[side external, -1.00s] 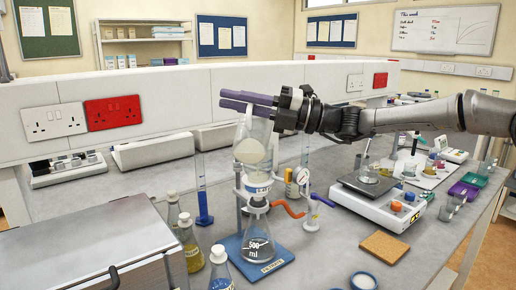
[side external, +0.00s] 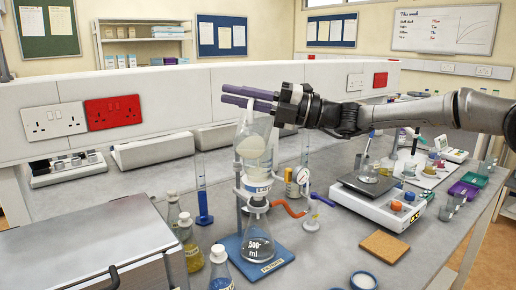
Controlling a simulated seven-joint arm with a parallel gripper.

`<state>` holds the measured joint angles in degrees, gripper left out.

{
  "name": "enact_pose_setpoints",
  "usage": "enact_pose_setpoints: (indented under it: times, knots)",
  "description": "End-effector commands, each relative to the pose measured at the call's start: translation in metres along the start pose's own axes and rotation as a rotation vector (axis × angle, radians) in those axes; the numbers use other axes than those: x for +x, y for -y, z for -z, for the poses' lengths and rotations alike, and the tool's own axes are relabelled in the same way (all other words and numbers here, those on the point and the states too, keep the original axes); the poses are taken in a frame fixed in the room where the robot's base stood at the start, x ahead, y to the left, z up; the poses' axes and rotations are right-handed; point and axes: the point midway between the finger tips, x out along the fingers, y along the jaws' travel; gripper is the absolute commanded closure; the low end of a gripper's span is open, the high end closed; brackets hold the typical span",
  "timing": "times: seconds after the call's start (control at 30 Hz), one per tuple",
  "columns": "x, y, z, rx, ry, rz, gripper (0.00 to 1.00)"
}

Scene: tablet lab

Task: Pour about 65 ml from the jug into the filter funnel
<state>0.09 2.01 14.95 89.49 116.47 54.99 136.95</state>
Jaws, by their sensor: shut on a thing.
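My gripper (side external: 250,98), with long purple fingers, is shut on the upper part of the clear jug (side external: 262,127). The funnel, with a white band, sits on the clear 500 ml filter flask (side external: 259,245), which stands on a blue base (side external: 278,262). The jug's lower end overlaps the funnel in this view, so the gap between them and any stream are unclear.
A blue-based measuring cylinder (side external: 203,190) stands behind left. Small bottles (side external: 190,245) stand left of the flask near a metal box (side external: 85,250).

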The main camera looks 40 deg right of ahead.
Motion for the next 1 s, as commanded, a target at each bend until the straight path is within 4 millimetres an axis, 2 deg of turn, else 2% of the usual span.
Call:
enact_pose_setpoints:
  times: [0.5, 0.57, 0.7, 1.0]
  knots:
    - [0.000, -0.002, -0.009, 0.038, 0.008, -0.001, 1.00]
    - [0.000, -0.001, -0.002, 0.016, 0.001, -0.001, 1.00]
    - [-0.001, 0.004, 0.029, -0.132, -0.029, -0.001, 1.00]
    - [-0.002, 0.009, 0.036, -0.212, -0.042, -0.001, 1.00]
